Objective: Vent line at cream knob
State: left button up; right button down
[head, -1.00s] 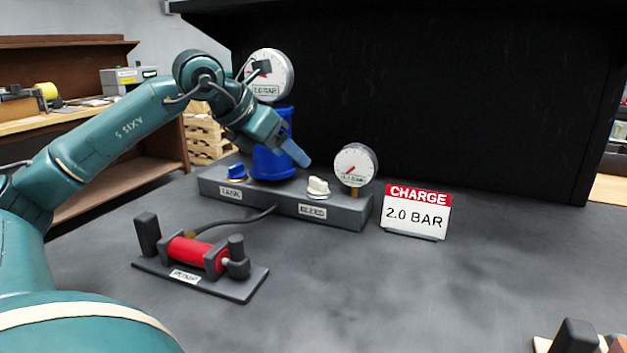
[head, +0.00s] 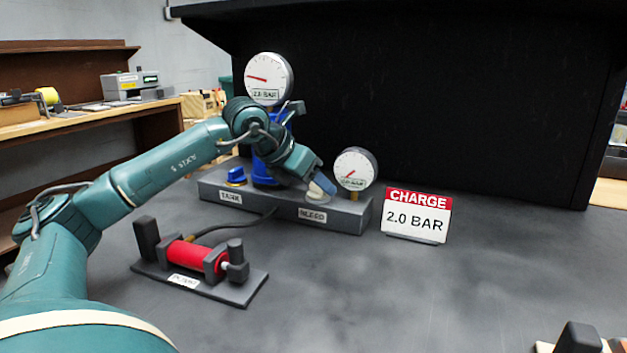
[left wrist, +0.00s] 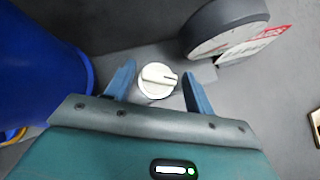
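The cream knob (left wrist: 157,80) sits on top of the grey block (head: 345,215), above the BLEED label (head: 312,215). My left gripper (head: 322,187) is over this knob and hides most of it in the head view. In the left wrist view the two blue fingers (left wrist: 157,88) are open, one on each side of the knob, with gaps showing. The blue TANK knob (head: 236,176) is at the block's left. The small gauge (head: 354,168) stands right of the cream knob, and the large gauge (head: 268,78) is above the blue tank (head: 262,172). My right gripper is not in view.
A red pump (head: 190,255) on a dark base lies in front of the block, joined by a hose (head: 235,224). A CHARGE 2.0 BAR sign (head: 416,215) stands to the right. The table's middle and right are mostly clear.

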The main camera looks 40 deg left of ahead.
pick_arm(q)
jog(key=c, duration=0.8)
jog(key=shift+o, duration=0.2)
jog(key=n+y, duration=0.2)
jog(key=n, duration=0.1)
jog(key=shift+d+y+p, duration=0.3)
jog(key=shift+n+y, duration=0.6)
jog(key=shift+n, duration=0.3)
jog(key=o, duration=1)
